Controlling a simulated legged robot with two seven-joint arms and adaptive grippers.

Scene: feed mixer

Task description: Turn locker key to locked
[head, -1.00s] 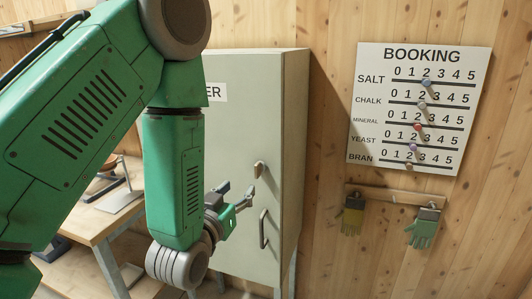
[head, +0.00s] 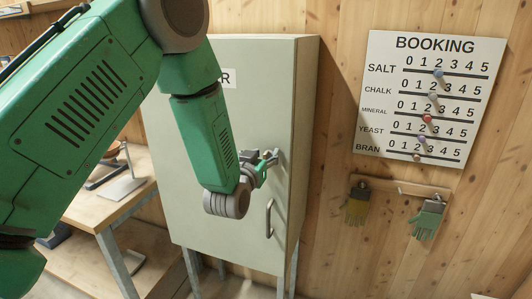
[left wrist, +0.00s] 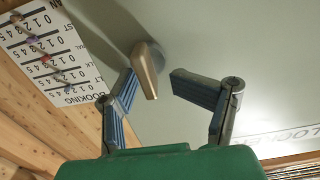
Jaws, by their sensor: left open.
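The locker (head: 195,220) is a pale grey-green cabinet with its door shut. Its key (left wrist: 148,72), a small tan lever, sticks out of the door; in the head view it is partly hidden by my gripper. My left gripper (head: 264,162) is open at the key, in front of the door. In the left wrist view the two blue-padded fingers of my left gripper (left wrist: 152,84) stand on either side of the key, with a gap at each side. The key's tip reaches between the fingertips. My right gripper is not in view.
A door handle (head: 269,218) sits just below the key. A booking board (head: 432,95) with sliding knobs hangs on the wooden wall to the right. Gloves (head: 427,220) hang below it. A wooden workbench (head: 100,205) stands left of the locker.

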